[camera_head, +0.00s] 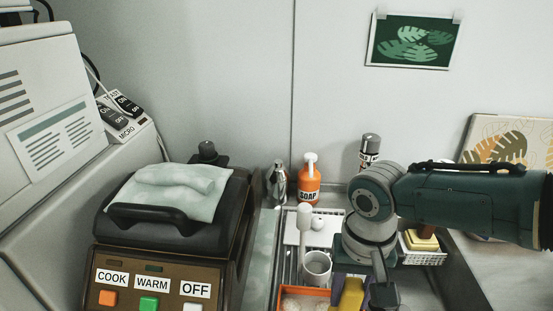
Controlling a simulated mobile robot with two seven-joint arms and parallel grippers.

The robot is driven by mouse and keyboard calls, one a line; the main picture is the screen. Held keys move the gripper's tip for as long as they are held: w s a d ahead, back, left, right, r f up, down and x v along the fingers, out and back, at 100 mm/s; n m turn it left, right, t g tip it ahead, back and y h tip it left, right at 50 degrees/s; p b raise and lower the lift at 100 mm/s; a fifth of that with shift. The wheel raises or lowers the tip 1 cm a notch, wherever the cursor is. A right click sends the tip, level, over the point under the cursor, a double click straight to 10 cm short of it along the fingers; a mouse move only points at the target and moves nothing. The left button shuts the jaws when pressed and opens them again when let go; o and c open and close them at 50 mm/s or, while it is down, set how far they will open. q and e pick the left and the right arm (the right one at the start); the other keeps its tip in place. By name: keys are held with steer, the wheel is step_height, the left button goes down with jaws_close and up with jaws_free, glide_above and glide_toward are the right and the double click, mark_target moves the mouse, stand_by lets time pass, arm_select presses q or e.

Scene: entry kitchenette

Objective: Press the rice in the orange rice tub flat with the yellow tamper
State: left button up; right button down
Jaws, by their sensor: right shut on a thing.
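The orange rice tub (308,291) is at the bottom edge of the head view, and only its far part shows. Pale rice (300,304) lies inside it. My right gripper (358,287) comes in from the right and points down at the tub's right side. It is shut on the yellow tamper (349,297), whose lower end is cut off by the picture edge. I cannot tell whether the tamper touches the rice. My left gripper is not in view.
A cooker with a cloth (178,188) on its lid stands left. A soap bottle (309,186), a shaker (369,152) and a white cup (317,268) stand around the sink. A white basket (424,257) is behind my right gripper. A patterned board leans at right.

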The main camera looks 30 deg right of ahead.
steer(key=shift+f+b, duration=1.35)
steer(key=shift+f, duration=0.45)
step_height(320, 180, up, 5)
steer(key=p, duration=0.5)
steer(key=shift+f, duration=0.1)
step_height(320, 180, up, 5)
steer(key=p, duration=0.5)
steer(key=shift+f, duration=0.3)
